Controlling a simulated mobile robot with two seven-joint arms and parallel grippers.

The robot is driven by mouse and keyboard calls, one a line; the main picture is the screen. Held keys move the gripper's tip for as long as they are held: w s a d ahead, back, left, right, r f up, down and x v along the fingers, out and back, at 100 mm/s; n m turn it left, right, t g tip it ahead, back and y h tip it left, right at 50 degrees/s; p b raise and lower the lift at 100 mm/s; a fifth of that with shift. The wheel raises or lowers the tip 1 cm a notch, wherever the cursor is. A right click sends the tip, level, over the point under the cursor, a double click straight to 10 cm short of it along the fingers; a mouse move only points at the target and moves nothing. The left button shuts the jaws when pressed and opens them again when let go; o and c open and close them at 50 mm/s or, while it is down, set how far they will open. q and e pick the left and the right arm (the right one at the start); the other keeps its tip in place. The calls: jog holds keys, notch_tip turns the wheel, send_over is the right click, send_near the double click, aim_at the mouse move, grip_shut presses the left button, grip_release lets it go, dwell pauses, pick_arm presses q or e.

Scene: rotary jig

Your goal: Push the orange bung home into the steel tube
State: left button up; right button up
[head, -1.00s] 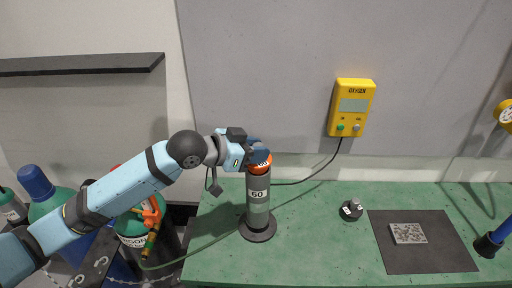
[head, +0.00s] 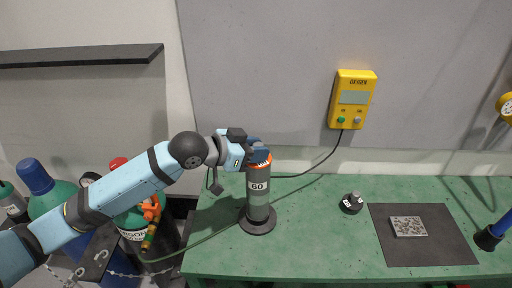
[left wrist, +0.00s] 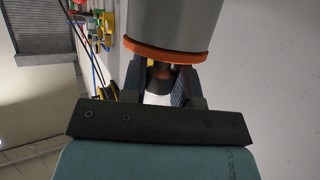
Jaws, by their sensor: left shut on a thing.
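The steel tube (head: 258,205), marked 60, stands upright on a round dark base (head: 257,222) on the green bench. The orange bung (head: 262,165) sits at its top end, with a narrow orange band showing. In the left wrist view the bung's orange rim (left wrist: 165,53) lies against the grey tube (left wrist: 175,22). My left gripper (head: 258,152) is right above the tube, shut on the bung's dark stem. Its fingers (left wrist: 162,85) also show in the left wrist view. How deep the bung goes inside is hidden.
A yellow oxygen meter (head: 353,98) hangs on the wall, its cable running behind the tube. A dark weight-like piece (head: 351,204) and a dark mat (head: 405,247) with a speckled plate (head: 408,227) lie to the right. Gas cylinders (head: 62,205) stand left of the bench.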

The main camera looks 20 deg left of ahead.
pick_arm(q)
jog(key=shift+f, duration=0.15)
jog(key=o, duration=1)
jog(key=shift+o, duration=0.2)
jog(key=b+v, duration=0.2)
jog(key=v, duration=1.1)
jog(key=shift+s+a+r, duration=0.25)
